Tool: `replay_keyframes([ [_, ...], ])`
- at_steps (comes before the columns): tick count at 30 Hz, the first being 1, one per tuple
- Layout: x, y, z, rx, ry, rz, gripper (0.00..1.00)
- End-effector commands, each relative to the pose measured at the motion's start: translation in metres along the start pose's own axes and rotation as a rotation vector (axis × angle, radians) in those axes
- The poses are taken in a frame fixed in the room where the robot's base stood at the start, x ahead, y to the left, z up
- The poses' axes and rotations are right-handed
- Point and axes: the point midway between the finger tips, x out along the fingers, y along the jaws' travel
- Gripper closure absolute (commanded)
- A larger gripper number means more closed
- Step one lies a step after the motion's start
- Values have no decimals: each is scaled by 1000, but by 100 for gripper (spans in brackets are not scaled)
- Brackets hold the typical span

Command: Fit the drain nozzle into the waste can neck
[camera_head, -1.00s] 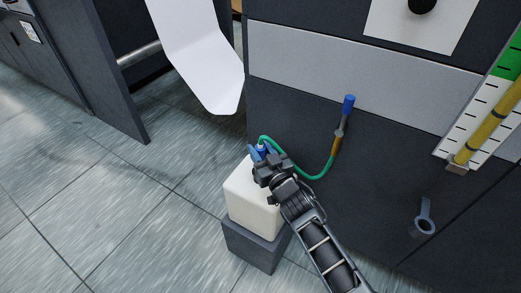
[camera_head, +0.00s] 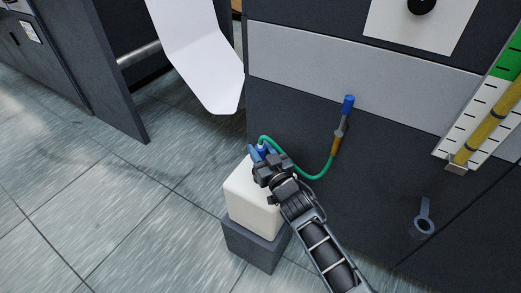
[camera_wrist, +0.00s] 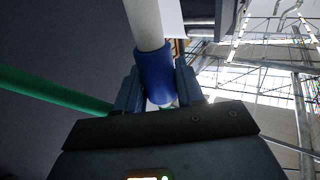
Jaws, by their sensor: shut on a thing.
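The drain nozzle, with a blue collar (camera_wrist: 157,72) and a white tube, is between my gripper's fingers in the wrist view. My gripper (camera_head: 262,154) is shut on it, over the top of the white waste can (camera_head: 245,205). The green hose (camera_head: 318,176) runs from the machine front to the nozzle; it also crosses the left of the wrist view (camera_wrist: 50,91). The can's neck is hidden behind my gripper, so I cannot tell whether the nozzle tip is inside it.
The can stands on a dark grey block (camera_head: 250,246) close to the machine's dark front (camera_head: 380,180). A blue-ended valve (camera_head: 348,104) sticks out above the hose. A white paper web (camera_head: 205,60) hangs at the upper left. The tiled floor (camera_head: 130,220) at left is clear.

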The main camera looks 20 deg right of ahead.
Motion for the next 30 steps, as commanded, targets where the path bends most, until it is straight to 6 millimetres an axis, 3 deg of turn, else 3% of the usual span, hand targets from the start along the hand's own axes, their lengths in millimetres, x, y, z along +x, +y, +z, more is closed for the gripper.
replay_keyframes([
  [30, 0, 0, 20, -1, 1, -1, 94],
])
